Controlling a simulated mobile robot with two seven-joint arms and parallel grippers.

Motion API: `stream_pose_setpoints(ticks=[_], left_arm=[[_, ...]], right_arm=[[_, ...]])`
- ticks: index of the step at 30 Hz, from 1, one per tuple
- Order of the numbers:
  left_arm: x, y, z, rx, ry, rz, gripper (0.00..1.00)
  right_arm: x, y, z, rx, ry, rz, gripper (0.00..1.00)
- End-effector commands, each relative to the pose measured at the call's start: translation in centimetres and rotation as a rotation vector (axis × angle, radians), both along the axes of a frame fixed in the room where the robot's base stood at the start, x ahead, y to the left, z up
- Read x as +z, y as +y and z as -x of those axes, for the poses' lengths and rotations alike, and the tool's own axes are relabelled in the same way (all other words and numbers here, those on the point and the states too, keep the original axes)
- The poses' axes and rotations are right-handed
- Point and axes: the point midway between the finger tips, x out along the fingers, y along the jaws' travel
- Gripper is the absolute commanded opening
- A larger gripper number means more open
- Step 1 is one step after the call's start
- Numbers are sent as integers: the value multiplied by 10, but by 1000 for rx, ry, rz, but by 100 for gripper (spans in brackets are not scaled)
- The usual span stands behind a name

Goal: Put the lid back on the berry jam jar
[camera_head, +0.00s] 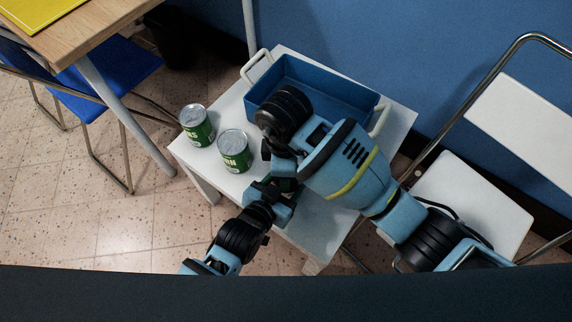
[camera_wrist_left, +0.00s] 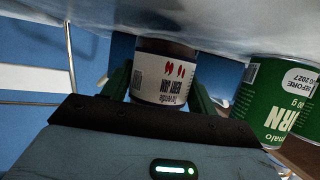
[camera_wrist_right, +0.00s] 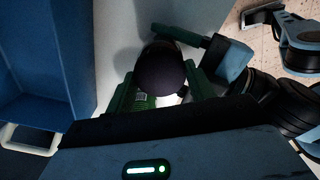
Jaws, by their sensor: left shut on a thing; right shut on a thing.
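The berry jam jar (camera_wrist_left: 163,82), with a white label and red berry marks, shows inverted in the left wrist view. It stands between the green fingers of my left gripper (camera_wrist_left: 160,95), which is shut on it. In the right wrist view a dark round lid (camera_wrist_right: 160,70) sits between the fingers of my right gripper (camera_wrist_right: 160,88), which is shut on it. A white label shows just below the lid; I cannot tell whether the lid touches the jar. In the head view both grippers meet over the white table (camera_head: 322,222), and my right arm hides the jar and lid.
Two green cans, one at left (camera_head: 196,125) and one nearer my grippers (camera_head: 234,150), stand on the table. A blue tray with white handles (camera_head: 350,92) stands behind. A white chair (camera_head: 478,205) is at right; a wooden table (camera_head: 62,45) is at upper left.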

Motion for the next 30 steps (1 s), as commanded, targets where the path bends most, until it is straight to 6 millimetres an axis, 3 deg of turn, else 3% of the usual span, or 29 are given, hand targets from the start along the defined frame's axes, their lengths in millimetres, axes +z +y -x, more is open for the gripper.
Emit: stream_pose_setpoints(ticks=[9,10,15,30], left_arm=[[1,-2,1,-4,-1,2,0],[1,-2,1,-4,-1,2,0],[1,-2,0,-3,-2,1,0],[2,2,-3,5,-3,1,0]], right_arm=[[1,2,0,-16,-4,-6,27],[1,2,0,-15,-4,-6,55],[1,2,0,-14,-2,-6,76],[0,3,4,-7,10,-3,76]])
